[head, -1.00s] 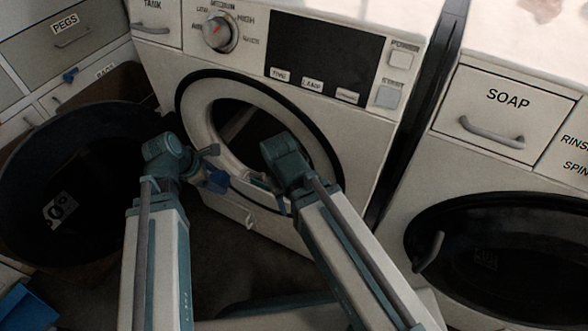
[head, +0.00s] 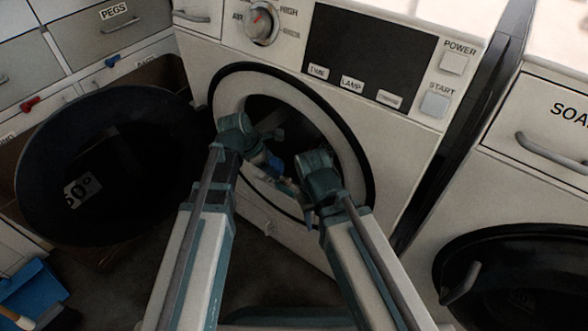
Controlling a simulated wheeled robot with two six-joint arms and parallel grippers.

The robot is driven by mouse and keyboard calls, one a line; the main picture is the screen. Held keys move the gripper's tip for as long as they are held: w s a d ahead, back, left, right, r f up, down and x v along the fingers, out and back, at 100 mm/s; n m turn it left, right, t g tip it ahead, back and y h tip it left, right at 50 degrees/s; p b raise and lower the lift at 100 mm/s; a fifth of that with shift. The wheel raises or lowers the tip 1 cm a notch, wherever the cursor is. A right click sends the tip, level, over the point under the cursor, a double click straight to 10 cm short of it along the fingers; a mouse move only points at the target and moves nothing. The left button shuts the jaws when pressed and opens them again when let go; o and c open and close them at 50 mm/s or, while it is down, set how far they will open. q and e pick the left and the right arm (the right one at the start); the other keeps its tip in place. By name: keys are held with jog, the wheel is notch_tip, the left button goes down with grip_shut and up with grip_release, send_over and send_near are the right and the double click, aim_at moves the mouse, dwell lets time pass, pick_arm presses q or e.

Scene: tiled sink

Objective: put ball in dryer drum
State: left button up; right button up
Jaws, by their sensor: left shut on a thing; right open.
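The dryer (head: 395,165) stands in the middle with its round opening facing me. Its dark drum (head: 300,128) shows inside the pale ring. The dark round door (head: 110,165) is swung open to the left. My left gripper (head: 274,160) is at the opening's lower left, shut on a small blue thing (head: 275,168), which looks like the ball. The fingers and wrist cover much of it, and I cannot tell how far inside the rim it is. My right gripper (head: 300,200) is open and empty at the opening's lower rim, to the right of the left one.
A second machine with a soap drawer (head: 545,120) and a dark door (head: 520,275) stands on the right. Drawers (head: 95,35) line the back left. A blue dustpan (head: 30,290) lies at the lower left. The open door takes up the room left of my arms.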

pick_arm(q)
jog(key=w+d, duration=0.6)
jog(key=w, duration=0.3)
jog(key=shift+s+a+f+b, duration=0.1)
jog(key=shift+s+f+b, duration=0.1)
jog(key=shift+f+b, duration=0.95)
jog(key=shift+s+a+f+b, duration=0.1)
jog(key=shift+s+f+b, duration=0.1)
jog(key=shift+f+b, duration=0.9)
jog(key=shift+s+f+b, duration=0.2)
jog(key=shift+f+b, duration=0.9)
jog(key=shift+b, duration=0.05)
notch_tip(320, 180, down, 4)
jog(key=b, duration=0.4)
jog(key=shift+f+b, duration=0.45)
jog(key=shift+w+d+f, duration=0.1)
jog(key=shift+w, duration=0.1)
